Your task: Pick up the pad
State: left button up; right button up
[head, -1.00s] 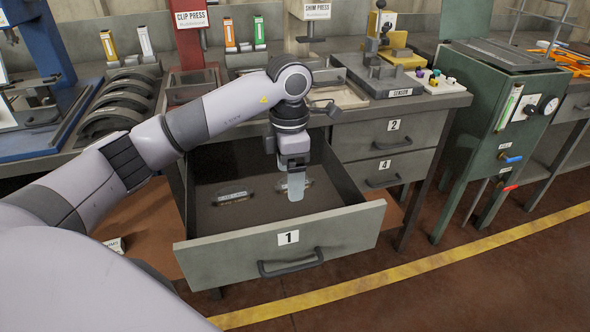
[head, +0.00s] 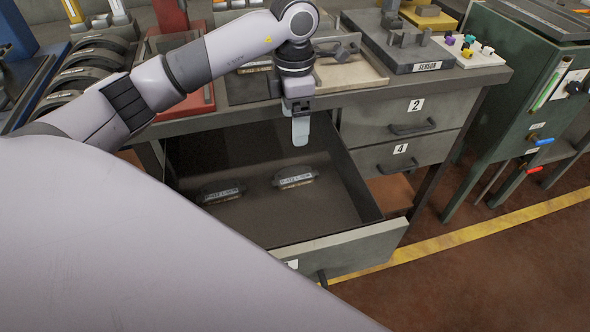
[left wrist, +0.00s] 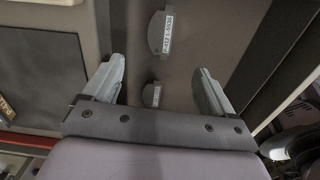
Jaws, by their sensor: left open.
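Two dark pads with pale printed labels lie on the floor of the open drawer. The left pad (head: 222,191) is near the drawer's left side, and the right pad (head: 295,177) is nearer the middle. My left gripper (head: 300,130) hangs above the drawer's back right part, apart from both pads. In the left wrist view its fingers (left wrist: 160,82) are spread and empty. That view shows one pad (left wrist: 160,34) ahead, beyond the fingertips, and a smaller-looking pad (left wrist: 151,94) between the fingers but below them. My right gripper is out of view.
The open drawer (head: 350,250) has raised walls and a front with a handle. The bench above holds a sensor fixture (head: 405,45) and several curved brake shoes (head: 90,65). Closed drawers (head: 405,120) stand to the right.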

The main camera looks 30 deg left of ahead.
aim_at(295, 174)
pick_arm(q)
notch_tip(295, 174, down, 15)
jog(key=shift+b, duration=0.55)
jog(key=shift+r, duration=0.1)
jog(key=c, duration=1.4)
